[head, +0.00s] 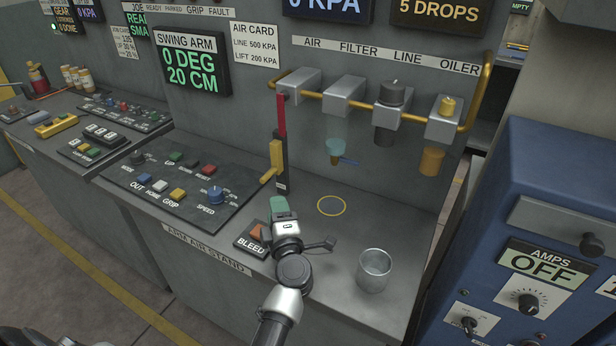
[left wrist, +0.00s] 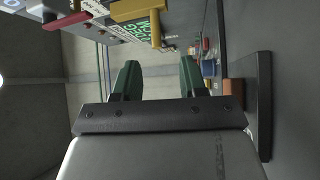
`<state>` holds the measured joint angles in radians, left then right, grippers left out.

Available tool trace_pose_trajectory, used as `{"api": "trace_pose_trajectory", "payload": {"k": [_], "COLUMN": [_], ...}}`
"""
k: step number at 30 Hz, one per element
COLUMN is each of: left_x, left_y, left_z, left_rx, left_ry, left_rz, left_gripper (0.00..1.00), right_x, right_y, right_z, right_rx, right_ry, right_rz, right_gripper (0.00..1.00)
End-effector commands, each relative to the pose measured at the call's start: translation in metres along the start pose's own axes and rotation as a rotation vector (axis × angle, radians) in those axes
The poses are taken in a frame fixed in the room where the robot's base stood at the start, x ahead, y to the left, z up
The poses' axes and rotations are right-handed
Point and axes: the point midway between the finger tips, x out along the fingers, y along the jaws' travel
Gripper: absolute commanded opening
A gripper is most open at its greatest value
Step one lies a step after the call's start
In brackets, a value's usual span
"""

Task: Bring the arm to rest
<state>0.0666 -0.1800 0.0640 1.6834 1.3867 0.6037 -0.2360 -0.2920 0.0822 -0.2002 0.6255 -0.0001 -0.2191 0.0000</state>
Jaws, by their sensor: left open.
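My left gripper (head: 279,207), with green fingers, is over the front of the arm air stand, just right of the orange BLEED button (head: 255,232). In the left wrist view its two fingers (left wrist: 158,80) are apart with nothing between them. The swing arm display (head: 190,65) reads 0 DEG 20 CM. The control panel (head: 187,185) left of the gripper carries UP, DOWN and RESET buttons, OUT, HOME and GRIP buttons and a blue SPEED knob (head: 215,195). My right gripper is not in view.
A metal cup (head: 374,270) stands right of my left arm. A yellow ring (head: 331,206) marks the bench top. The air line pipe (head: 370,98) with filters and oiler hangs on the back wall. A blue cabinet (head: 560,190) showing AMPS OFF stands at right.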

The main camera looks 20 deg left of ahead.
Motion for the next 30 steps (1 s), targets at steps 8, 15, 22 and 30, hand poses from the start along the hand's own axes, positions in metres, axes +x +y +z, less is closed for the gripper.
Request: {"api": "trace_pose_trajectory", "payload": {"k": [8,15,22,30], "left_x": [-0.006,-0.057,-0.130,-0.219], "left_y": [0.009,0.038,0.022,-0.034], "left_z": [0.004,0.034,0.050,0.011], "left_rx": [0.046,0.322,0.659,1.135], "left_ry": [-0.078,-0.493,-0.912,-1.381], "left_rz": [0.062,0.296,0.372,0.216], "left_gripper": [0.42,0.42,0.42,0.42], "right_x": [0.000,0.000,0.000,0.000], "right_y": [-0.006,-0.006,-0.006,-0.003], "right_z": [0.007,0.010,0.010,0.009], "right_rx": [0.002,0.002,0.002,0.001], "right_ry": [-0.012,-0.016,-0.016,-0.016], "right_rz": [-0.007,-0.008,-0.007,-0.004], "right_gripper": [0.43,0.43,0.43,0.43]}}
